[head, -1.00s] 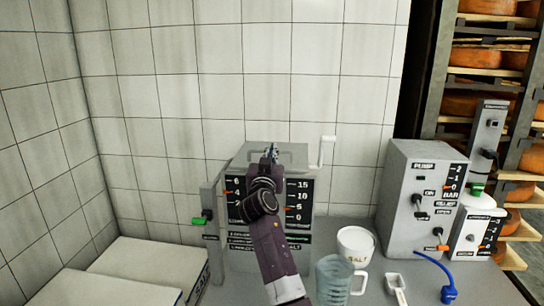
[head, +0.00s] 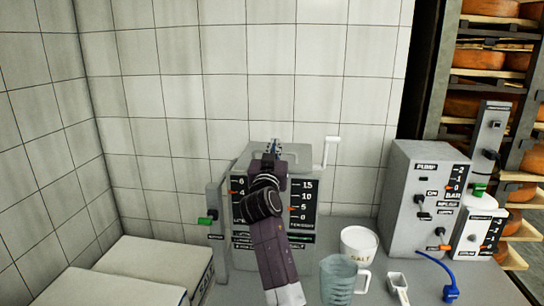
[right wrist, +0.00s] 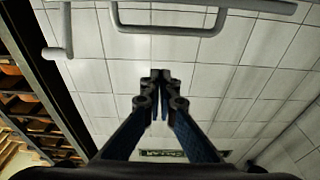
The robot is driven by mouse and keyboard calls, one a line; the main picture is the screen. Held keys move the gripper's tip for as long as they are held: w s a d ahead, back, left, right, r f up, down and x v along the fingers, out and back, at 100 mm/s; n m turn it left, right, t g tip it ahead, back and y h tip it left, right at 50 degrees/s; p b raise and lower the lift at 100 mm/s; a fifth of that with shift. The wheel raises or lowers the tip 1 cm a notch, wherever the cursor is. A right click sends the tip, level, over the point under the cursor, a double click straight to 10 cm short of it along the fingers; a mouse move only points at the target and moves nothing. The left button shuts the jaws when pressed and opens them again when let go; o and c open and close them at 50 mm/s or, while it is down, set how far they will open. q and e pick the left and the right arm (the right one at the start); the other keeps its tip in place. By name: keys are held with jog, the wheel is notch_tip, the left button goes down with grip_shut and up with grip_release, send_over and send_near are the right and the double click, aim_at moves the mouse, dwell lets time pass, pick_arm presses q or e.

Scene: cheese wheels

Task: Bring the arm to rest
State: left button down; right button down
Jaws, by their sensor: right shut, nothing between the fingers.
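My right arm comes up from the bottom middle of the head view. Its gripper (head: 274,147) is raised in front of the grey machine with the printed scales (head: 303,222), near the level of its top. In the right wrist view the fingers (right wrist: 160,80) are shut with nothing between them. A metal handle (right wrist: 168,31) and a crank end (right wrist: 52,54) show beyond the fingertips, apart from them. My left gripper is not in view.
A white salt mug (head: 359,243), a clear measuring jug (head: 338,278) and a white scoop (head: 398,285) stand right of my arm. The grey pump box (head: 428,190) is farther right, with a blue hose (head: 443,272). White boxes (head: 155,262) lie at left. Cheese shelves (head: 480,98) stand at back right.

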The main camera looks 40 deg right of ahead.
jog(key=s+a+f+n+g+y, duration=0.1)
jog(key=s+a+f+n+y, duration=0.15)
jog(key=s+a+f, duration=0.6)
jog(key=s+a+f+n+g+y, duration=0.15)
jog(key=a+f+y, duration=0.3)
jog(key=f, duration=0.85)
jog(key=s+a+f+n+g+y, duration=0.1)
jog(key=s+a+f+n+y, duration=0.15)
jog(key=s+a+f, duration=0.6)
jog(key=s+a+f+n+g+y, duration=0.3)
jog(key=s+a+f, duration=0.4)
jog(key=s, duration=0.2)
jog(key=s+a+f+n+g+y, duration=0.2)
jog(key=s+a+f+g+y, duration=0.1)
jog(key=s+a+f, duration=0.55)
jog(key=s+d+f+g, duration=0.1)
jog(key=s+f, duration=0.1)
jog(key=f, duration=1)
jog(key=s+f+g, duration=0.1)
jog(key=s+f, duration=0.1)
jog(key=f, duration=1)
jog(key=s+d+f, duration=0.3)
jog(key=s+f, duration=1.3)
jog(key=f, duration=0.1)
jog(key=shift+s+n+g+b, duration=0.35)
jog(key=shift+s+n+b, duration=0.05)
jog(key=shift+n+b, duration=0.05)
